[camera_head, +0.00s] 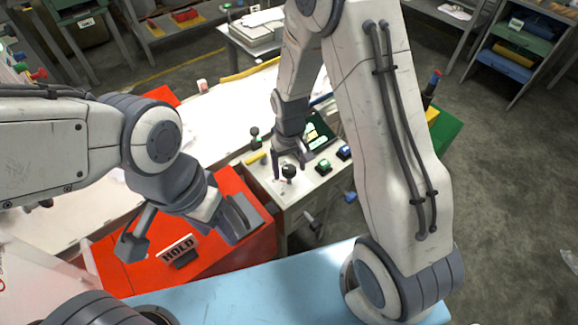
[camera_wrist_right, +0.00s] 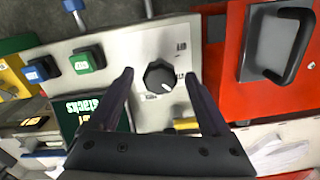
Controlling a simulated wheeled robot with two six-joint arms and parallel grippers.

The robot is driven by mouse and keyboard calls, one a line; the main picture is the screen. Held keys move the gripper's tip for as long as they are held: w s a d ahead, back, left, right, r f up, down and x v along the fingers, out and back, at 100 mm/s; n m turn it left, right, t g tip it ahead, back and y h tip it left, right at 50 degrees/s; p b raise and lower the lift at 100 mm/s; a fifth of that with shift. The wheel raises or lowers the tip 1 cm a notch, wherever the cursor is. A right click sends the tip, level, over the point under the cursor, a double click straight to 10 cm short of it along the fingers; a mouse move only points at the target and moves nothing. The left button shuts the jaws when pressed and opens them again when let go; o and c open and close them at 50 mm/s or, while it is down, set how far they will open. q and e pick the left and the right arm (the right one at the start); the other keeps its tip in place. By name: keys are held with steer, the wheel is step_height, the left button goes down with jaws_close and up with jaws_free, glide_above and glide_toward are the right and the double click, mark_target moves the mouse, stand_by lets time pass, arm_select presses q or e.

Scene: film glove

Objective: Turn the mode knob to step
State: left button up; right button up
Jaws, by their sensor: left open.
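The mode knob, a black knob (camera_wrist_right: 158,78), stands on a pale control panel (camera_wrist_right: 118,45). Its white pointer mark faces down and right in the right wrist view; the small labels around it are too blurred to read. The knob also shows in the head view (camera_head: 289,171). My right gripper (camera_head: 291,164) is over the knob with its fingers open. In the right wrist view the fingertips (camera_wrist_right: 159,74) are on either side of the knob with gaps between. My left gripper (camera_head: 236,217) is open and empty above the red housing, away from the knob.
A green button (camera_head: 323,166) and a blue button (camera_head: 343,152) are on the same panel, beside a dark screen (camera_head: 318,131) with text. The red housing (camera_head: 150,263) carries a HOLD sign (camera_head: 178,248). A black handle (camera_wrist_right: 291,50) is on its grey plate.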

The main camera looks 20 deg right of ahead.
mark_target(289, 169)
step_height(289, 169, up, 10)
steer(key=shift+r, duration=0.2)
stand_by(0.3)
steer(key=s+a+r+n, duration=0.3)
steer(key=s+a+r, duration=0.1)
steer(key=s, duration=0.7)
steer(key=s+a+r+n+y, duration=0.1)
steer(key=s+a+r+n, duration=0.2)
steer(key=s, duration=0.7)
steer(key=shift+s+a+r, duration=0.4)
steer(key=shift+a+r, duration=0.25)
steer(key=shift+a, duration=0.35)
